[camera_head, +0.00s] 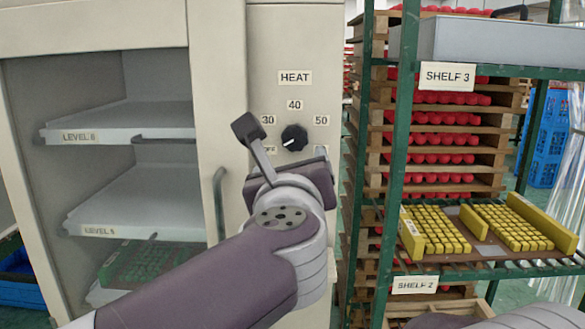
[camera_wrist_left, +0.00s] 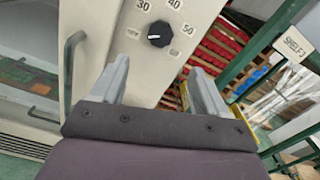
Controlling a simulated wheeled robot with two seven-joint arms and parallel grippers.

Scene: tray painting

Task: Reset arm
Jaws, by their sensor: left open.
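My left gripper (camera_head: 284,146) is raised in front of the heater panel with its fingers spread and nothing between them. It also shows open in the left wrist view (camera_wrist_left: 158,68). The black heat knob (camera_head: 294,137) on the panel shows just beyond the fingers, and between and above them in the wrist view (camera_wrist_left: 160,34). I cannot tell whether a finger touches the panel. The knob's white mark points to the lower left, toward a label partly hidden by the gripper. Labels 30, 40 and 50 surround the knob. My right gripper is not in view.
An open cabinet at the left holds the level 6 tray (camera_head: 130,122), the level 5 tray (camera_head: 140,200) and a green tray (camera_head: 140,262) below. Its vertical handle (camera_head: 219,205) is close to my left arm. A green-framed rack (camera_head: 397,150) with yellow blocks (camera_head: 435,230) stands right.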

